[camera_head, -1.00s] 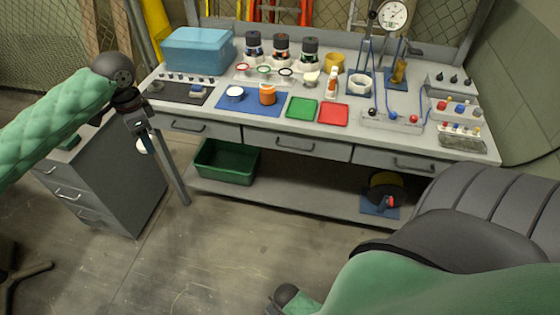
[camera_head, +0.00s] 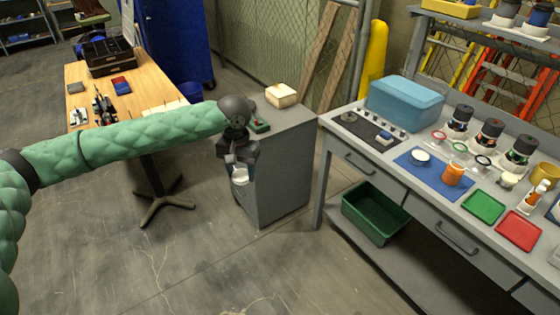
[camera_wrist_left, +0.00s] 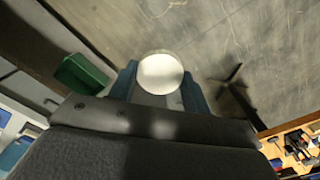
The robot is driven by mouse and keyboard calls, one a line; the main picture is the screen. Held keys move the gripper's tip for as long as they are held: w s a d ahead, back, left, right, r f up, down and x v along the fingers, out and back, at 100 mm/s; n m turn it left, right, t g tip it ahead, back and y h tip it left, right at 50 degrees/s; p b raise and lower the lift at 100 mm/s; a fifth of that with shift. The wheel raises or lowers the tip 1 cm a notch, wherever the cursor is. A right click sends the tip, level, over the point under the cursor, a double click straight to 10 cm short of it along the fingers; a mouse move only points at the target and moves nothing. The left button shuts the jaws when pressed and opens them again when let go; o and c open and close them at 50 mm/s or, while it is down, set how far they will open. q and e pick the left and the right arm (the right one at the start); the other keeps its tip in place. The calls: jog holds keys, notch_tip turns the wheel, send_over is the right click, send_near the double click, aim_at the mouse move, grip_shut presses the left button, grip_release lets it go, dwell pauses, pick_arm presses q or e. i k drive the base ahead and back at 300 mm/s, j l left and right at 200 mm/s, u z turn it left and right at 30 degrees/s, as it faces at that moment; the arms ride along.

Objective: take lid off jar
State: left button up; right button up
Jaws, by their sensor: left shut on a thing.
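My left gripper (camera_head: 241,178) hangs above the floor beside the grey drawer cabinet, shut on a white round thing (camera_head: 240,174). In the left wrist view the white thing (camera_wrist_left: 161,73) shows as a pale disc between the two blue fingers (camera_wrist_left: 160,88). I cannot tell whether it is the jar or only its lid. On the blue mat (camera_head: 430,183) on the workbench stand an orange container (camera_head: 453,174) and a low white round item (camera_head: 420,158). My right gripper is not in view.
The grey cabinet (camera_head: 275,185) carries a cream box (camera_head: 282,95). A wooden table (camera_head: 120,85) stands at the left. The workbench also holds a blue box (camera_head: 405,101), with a green bin (camera_head: 375,213) below. The floor at front left is clear.

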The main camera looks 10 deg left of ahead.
aim_at(454, 170)
jog(key=i+j+z, duration=0.1)
jog(key=z, duration=1)
